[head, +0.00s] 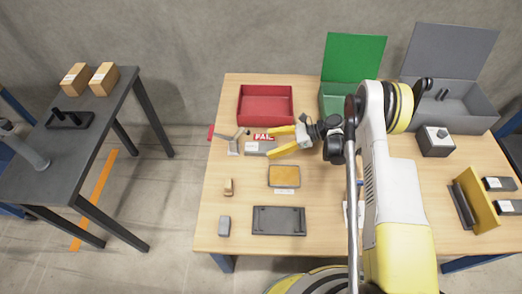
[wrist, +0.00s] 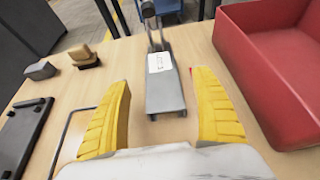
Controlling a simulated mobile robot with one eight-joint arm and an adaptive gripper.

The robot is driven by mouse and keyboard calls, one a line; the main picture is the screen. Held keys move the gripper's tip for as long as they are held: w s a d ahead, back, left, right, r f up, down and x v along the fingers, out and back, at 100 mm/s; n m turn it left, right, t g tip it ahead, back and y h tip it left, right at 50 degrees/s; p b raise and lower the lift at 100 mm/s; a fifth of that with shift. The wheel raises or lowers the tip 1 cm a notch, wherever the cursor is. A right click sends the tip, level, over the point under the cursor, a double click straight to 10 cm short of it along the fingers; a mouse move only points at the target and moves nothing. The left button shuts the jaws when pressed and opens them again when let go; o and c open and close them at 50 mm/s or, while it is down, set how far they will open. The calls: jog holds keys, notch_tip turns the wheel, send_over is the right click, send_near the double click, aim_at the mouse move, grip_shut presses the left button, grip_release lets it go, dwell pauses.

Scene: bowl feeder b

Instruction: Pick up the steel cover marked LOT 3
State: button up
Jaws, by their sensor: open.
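A grey steel cover (head: 258,149) with a white label lies on the wooden table just below the red tray in the head view. My gripper (head: 274,142) is open and empty, with yellow fingers pointing left toward the cover. In the wrist view, my gripper (wrist: 160,84) has one finger on each side of the cover, with visible gaps. Whether the fingertips are at the cover's height I cannot tell.
The red tray (head: 239,106) with a FAIL label is close by. A yellow-topped plate (head: 284,176), a dark tray (head: 279,231), and tan (head: 229,187) and grey blocks (head: 224,226) lie nearer.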

aim_at(261, 146)
jog(key=b+x, duration=0.1)
jog(key=x, duration=0.1)
jog(key=b+x, duration=0.1)
jog(key=x, duration=0.2)
jog(key=shift+w+d+f, duration=0.1)
jog(key=shift+d+f, duration=0.05)
jog(key=shift+f, duration=0.15)
jog(key=shift+d+r, duration=0.1)
jog(key=c, duration=1.5)
jog(key=shift+r, duration=0.1)
